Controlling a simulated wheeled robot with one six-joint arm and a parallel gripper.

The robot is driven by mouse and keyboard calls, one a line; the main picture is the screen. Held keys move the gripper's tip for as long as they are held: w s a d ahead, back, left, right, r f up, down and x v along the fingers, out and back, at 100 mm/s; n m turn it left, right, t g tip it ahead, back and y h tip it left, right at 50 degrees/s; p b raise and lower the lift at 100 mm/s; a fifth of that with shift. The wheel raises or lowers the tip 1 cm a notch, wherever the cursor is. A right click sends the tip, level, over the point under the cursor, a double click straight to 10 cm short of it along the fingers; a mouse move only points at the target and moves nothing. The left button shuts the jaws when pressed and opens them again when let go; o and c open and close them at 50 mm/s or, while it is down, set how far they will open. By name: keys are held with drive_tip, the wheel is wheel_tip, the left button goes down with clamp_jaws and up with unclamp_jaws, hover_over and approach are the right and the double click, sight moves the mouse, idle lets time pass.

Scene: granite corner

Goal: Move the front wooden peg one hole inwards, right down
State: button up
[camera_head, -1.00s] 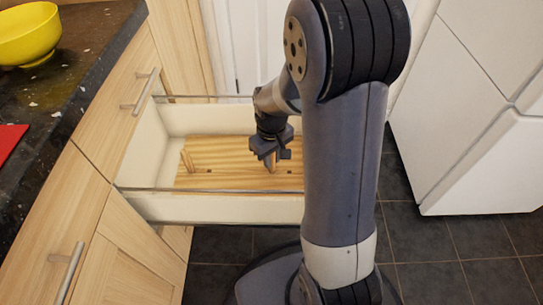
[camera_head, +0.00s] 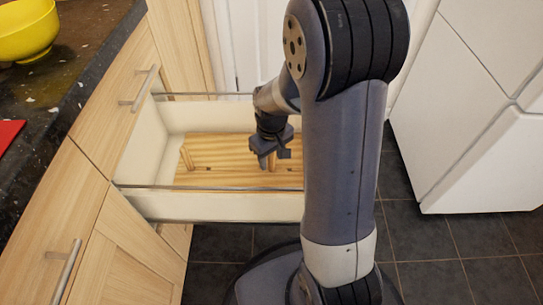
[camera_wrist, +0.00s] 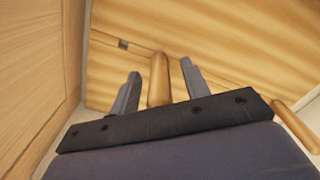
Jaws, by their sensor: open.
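A wooden board (camera_head: 230,180) with small dark holes lies in the open drawer. One wooden peg (camera_head: 272,165) stands on it under my gripper (camera_head: 270,160); in the wrist view this peg (camera_wrist: 158,80) is between my two fingers (camera_wrist: 158,88). The fingers are spread, with a gap on each side of the peg. A second peg (camera_head: 187,157) stands toward the left end of the board; a peg also shows at the right edge of the wrist view (camera_wrist: 295,125). A hole (camera_wrist: 122,44) shows beyond the fingers. The bottom of the peg between the fingers is hard to make out.
The drawer's pale side wall (camera_head: 215,207) and metal rail run close in front of the board. Wooden cabinets (camera_head: 110,130) and a dark counter with a yellow bowl (camera_head: 27,32) are at left. A white fridge (camera_head: 470,130) stands at right. My arm hides the drawer's right end.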

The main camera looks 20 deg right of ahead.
wheel_tip(320, 180, up, 11)
drive_tip(key=p, duration=0.4)
drive_tip(key=shift+f, duration=0.15)
wheel_tip(320, 180, down, 11)
drive_tip(key=b, duration=0.4)
drive_tip(key=shift+r, duration=0.45)
drive_tip(key=shift+f, duration=0.1)
